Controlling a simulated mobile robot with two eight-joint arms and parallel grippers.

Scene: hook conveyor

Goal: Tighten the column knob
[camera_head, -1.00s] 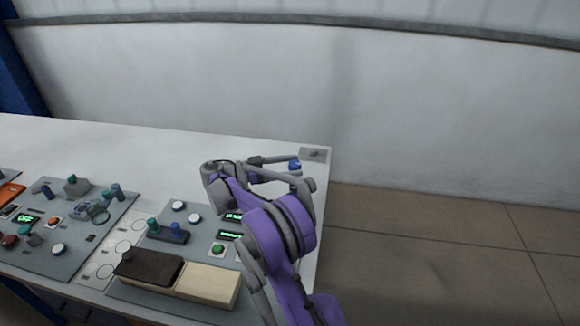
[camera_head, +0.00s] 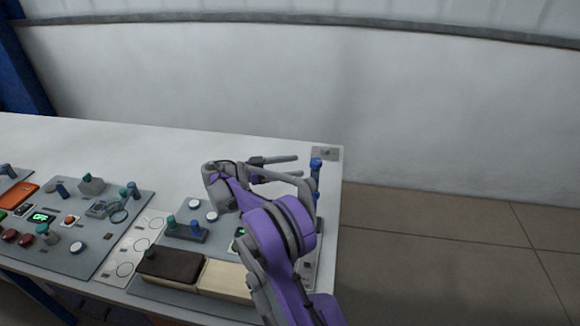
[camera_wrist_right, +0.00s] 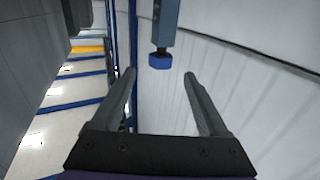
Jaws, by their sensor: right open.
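A grey-blue column with a blue knob (camera_head: 317,163) stands near the right end of the white table, beside the panel. In the right wrist view the blue knob (camera_wrist_right: 160,61) shows at the end of the column (camera_wrist_right: 165,22). My right gripper (camera_head: 300,171) is open and empty, its fingers pointing right toward the column. In the wrist view the knob appears between the fingertips (camera_wrist_right: 160,76) in the picture, slightly beyond them; I see no contact. The lower column is partly hidden by my right arm. My left gripper is out of view.
Control panels (camera_head: 80,262) with buttons, small knobs and a green display cover the left and front of the table (camera_head: 110,138). Brown and cream blocks (camera_head: 172,265) lie at the front. A small grey plate (camera_head: 326,153) is at the back right corner. Floor is open to the right.

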